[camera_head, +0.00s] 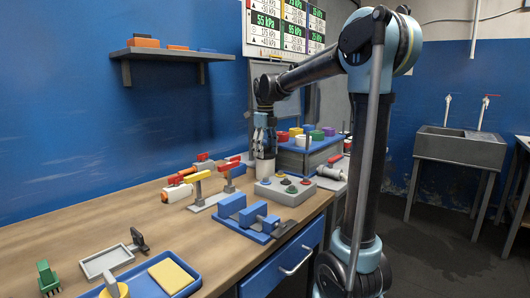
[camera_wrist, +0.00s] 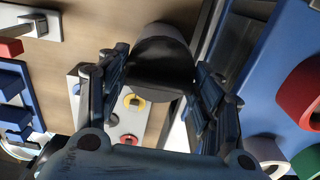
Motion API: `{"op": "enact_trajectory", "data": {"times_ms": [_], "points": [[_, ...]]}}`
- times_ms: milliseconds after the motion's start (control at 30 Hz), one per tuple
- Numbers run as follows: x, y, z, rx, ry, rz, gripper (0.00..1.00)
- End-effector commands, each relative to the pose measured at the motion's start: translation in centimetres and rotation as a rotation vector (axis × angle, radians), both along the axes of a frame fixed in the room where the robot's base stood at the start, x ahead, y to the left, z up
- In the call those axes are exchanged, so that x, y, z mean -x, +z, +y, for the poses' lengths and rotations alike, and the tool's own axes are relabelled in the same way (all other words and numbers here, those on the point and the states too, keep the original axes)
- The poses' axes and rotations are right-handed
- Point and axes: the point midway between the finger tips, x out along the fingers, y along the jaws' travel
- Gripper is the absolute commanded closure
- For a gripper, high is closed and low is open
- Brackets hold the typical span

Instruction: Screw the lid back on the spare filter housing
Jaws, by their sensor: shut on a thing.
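The spare filter housing appears to be the pale upright cylinder (camera_head: 265,168) on the bench, directly below my gripper (camera_head: 265,137). In the wrist view, my gripper (camera_wrist: 160,72) has its two dark fingers on either side of a dark, rounded piece (camera_wrist: 160,65), which looks like the lid. A grey rounded body (camera_wrist: 163,34) shows just beyond the dark piece. The fingers close on the dark piece. I cannot tell whether it is seated on the housing or held just above it.
A grey box with coloured buttons (camera_head: 285,190) stands close in front of the housing. A blue rack with coloured rolls (camera_head: 309,151) is to the right. A blue vise (camera_head: 247,216) stands nearer.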

Motion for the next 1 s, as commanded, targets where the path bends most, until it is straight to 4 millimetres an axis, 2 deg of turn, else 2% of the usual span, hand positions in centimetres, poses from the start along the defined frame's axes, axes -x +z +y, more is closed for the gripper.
{"op": "enact_trajectory", "data": {"times_ms": [67, 100, 200, 667, 867, 1000], "points": [[0.0, 0.0, 0.0, -0.001, 0.001, 0.001, 0.68], [0.0, 0.0, 0.0, -0.001, 0.001, 0.001, 0.38], [0.0, 0.0, 0.0, -0.001, 0.002, 0.001, 0.16], [0.0, 0.4, 0.0, 0.0, 0.003, 0.0, 0.16], [0.0, 3.0, 0.0, 0.0, 0.003, 0.0, 0.16], [-0.1, 5.7, 0.0, -0.001, 0.003, 0.001, 0.16]]}}
